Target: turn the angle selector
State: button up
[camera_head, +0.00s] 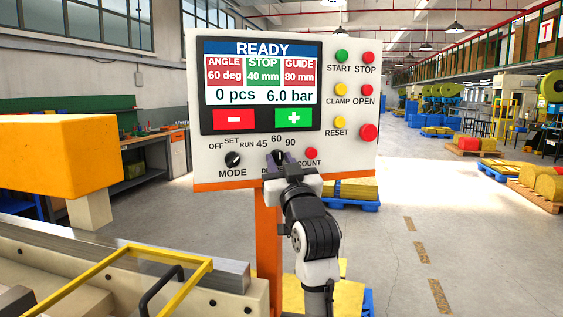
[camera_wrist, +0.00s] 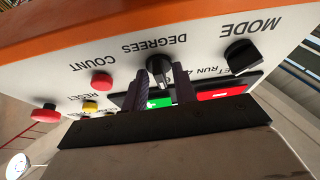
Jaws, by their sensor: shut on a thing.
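The angle selector, a black knob labelled DEGREES, sits low on the white control panel (camera_head: 350,175), under the marks 45, 60 and 90. In the wrist view the selector (camera_wrist: 159,68) stands between the two dark fingers of my gripper (camera_wrist: 162,85), which is shut on it. In the head view my gripper (camera_head: 277,163) reaches the panel from below and covers part of the selector and its label. The screen (camera_head: 262,88) reads READY, with ANGLE 60 deg on red, STOP 40 mm on green and GUIDE 80 mm on red.
The MODE knob (camera_head: 233,160) is left of the selector and the red COUNT button (camera_head: 311,153) is close on its right. Several coloured buttons line the panel's right side. A yellow frame (camera_head: 150,252) and machine bed lie at lower left.

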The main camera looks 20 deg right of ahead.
jog(key=shift+m, duration=0.5)
jog(key=o, duration=0.6)
jog(key=b+v, duration=0.4)
jog(key=v, duration=0.9)
jog(key=shift+s+f, duration=0.2)
jog(key=shift+s, duration=0.15)
jog(key=shift+a, duration=0.15)
